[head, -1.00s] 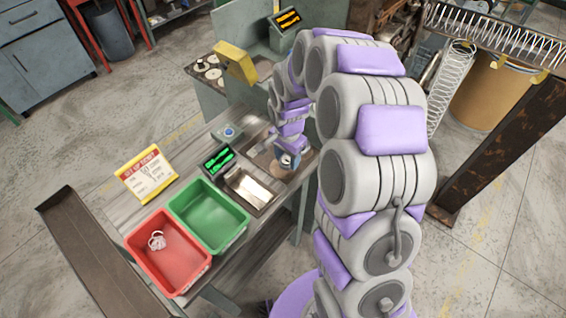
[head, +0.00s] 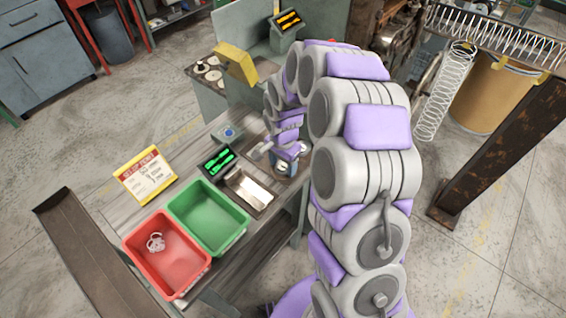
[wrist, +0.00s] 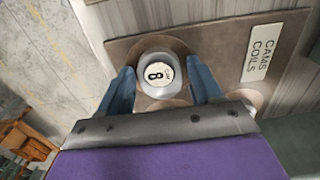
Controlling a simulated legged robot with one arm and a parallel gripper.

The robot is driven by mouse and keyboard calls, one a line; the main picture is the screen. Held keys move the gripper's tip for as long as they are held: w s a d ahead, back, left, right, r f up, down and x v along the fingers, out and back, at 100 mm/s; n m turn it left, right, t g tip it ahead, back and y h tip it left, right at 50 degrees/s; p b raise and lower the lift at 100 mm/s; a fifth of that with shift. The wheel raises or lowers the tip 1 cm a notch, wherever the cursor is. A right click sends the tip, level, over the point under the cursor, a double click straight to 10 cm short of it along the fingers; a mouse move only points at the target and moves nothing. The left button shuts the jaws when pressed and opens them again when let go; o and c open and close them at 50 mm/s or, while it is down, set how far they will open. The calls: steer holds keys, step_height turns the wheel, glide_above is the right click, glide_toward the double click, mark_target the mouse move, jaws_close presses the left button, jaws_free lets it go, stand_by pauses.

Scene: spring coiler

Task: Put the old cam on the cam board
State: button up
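A pale grey round cam (wrist: 161,76) with a white "8" label stands on the brown cam board (wrist: 210,45) in the wrist view. The board bears a "CAMS COILS" label and has round marks, one of them around the cam. My gripper (wrist: 158,70) has its two blue fingers apart, one on each side of the cam. Narrow gaps show between the fingers and the cam. In the head view my gripper (head: 284,163) is low over the bench's far right end, and my arm hides part of the board.
A red bin (head: 135,243) holding a small pale piece and a green bin (head: 222,243) stand on the bench. A metal tray (head: 262,208), a green-lit display (head: 219,160) and a sign card (head: 144,176) are near. A yellow-topped machine (head: 236,65) stands behind.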

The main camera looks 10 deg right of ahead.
mark_target(283, 166)
steer(key=shift+o, duration=0.8)
steer(key=shift+a, duration=0.15)
steer(key=shift+r+p, duration=1.25)
steer(key=shift+r, duration=5.1)
steer(key=s+r+n, duration=0.3)
steer(key=s, duration=0.8)
steer(key=s+r+n+g, duration=0.1)
steer(key=s+r+n, duration=0.2)
steer(key=s, duration=0.8)
steer(key=s+r+n, duration=0.3)
steer(key=s+n, duration=0.1)
steer(key=s, duration=0.8)
steer(key=shift+d+r+n+g, duration=0.25)
steer(key=shift+n+g, duration=0.15)
